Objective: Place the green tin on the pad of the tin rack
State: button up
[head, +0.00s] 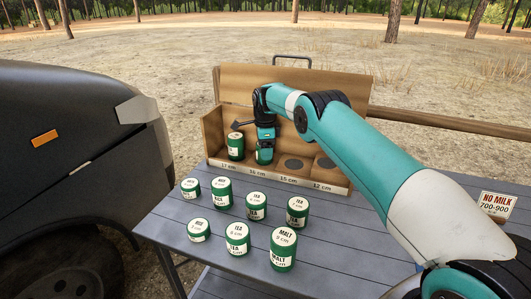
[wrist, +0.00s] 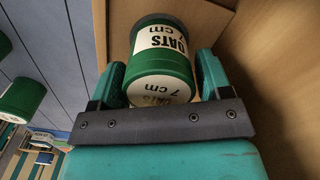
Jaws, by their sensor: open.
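A green tin (head: 264,157) stands in the second bay, under my gripper (head: 265,145). In the wrist view this tin (wrist: 163,75) reads OATS, 7 cm. My gripper (wrist: 161,82) is open, with one finger on each side of it; whether either finger touches it I cannot tell. The tin hides the pad beneath it. Dark round pads (head: 293,164) show bare in the two right bays.
Another green tin (head: 235,146) stands in the leftmost bay. Several green tins, one marked MALT (head: 283,250), stand on the slatted table (head: 340,240) in front. A NO MILK 700-900 sign (head: 497,205) is at right. A dark vehicle (head: 75,150) is close at left.

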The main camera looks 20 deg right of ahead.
notch_tip(320, 180, up, 10)
jog(key=shift+a+r, duration=0.1)
jog(key=shift+r, duration=0.15)
jog(key=s+a+r+n+y, duration=0.1)
jog(key=s+a+r+n, duration=0.6)
jog(key=s+n, duration=0.15)
jog(key=s+a+r+n, duration=0.6)
jog(key=s+a+n, duration=0.1)
jog(key=s, duration=0.3)
jog(key=s+a+f+n+y, duration=0.1)
jog(key=s+n, duration=0.5)
jog(key=s, duration=0.8)
jog(key=s+a+f+n+y, duration=0.1)
jog(key=s+a+n, duration=0.3)
jog(key=s, duration=1.1)
jog(key=n+y, duration=0.1)
jog(key=n, duration=0.2)
jog(key=shift+s+f, duration=0.15)
jog(key=shift+s, duration=0.15)
